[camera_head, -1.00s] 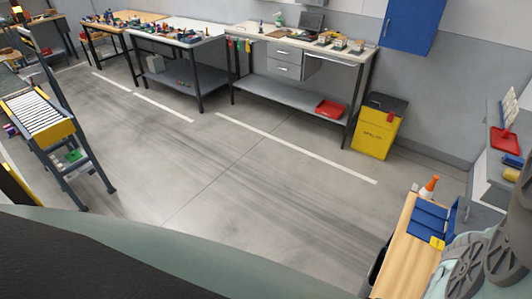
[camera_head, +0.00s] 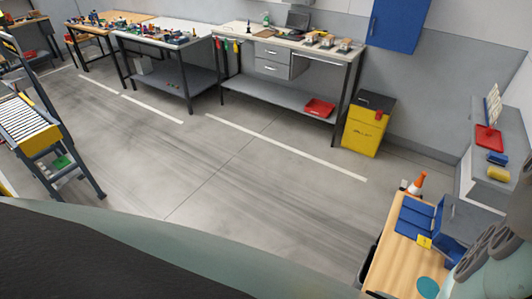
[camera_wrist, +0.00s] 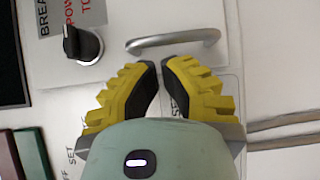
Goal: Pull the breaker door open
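In the wrist view, a pale panel carries a silver bar handle (camera_wrist: 172,40) and a black rotary knob (camera_wrist: 82,45). The knob is left of the handle, under a grey label whose text is partly cut off, beginning "BREA". I take this panel as the breaker door (camera_wrist: 240,75); its full outline is not visible. My gripper (camera_wrist: 160,64), with yellow ribbed fingers and dark pads, points at the panel just below the handle in the picture. A narrow gap shows between the fingertips, with panel lettering behind it. Nothing is between them, and contact with the handle is not clear.
A yellow bin (camera_head: 366,130) and workbenches (camera_head: 290,45) line the far wall. A roller conveyor (camera_head: 30,125) is at left. The middle floor (camera_head: 220,165) is clear.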

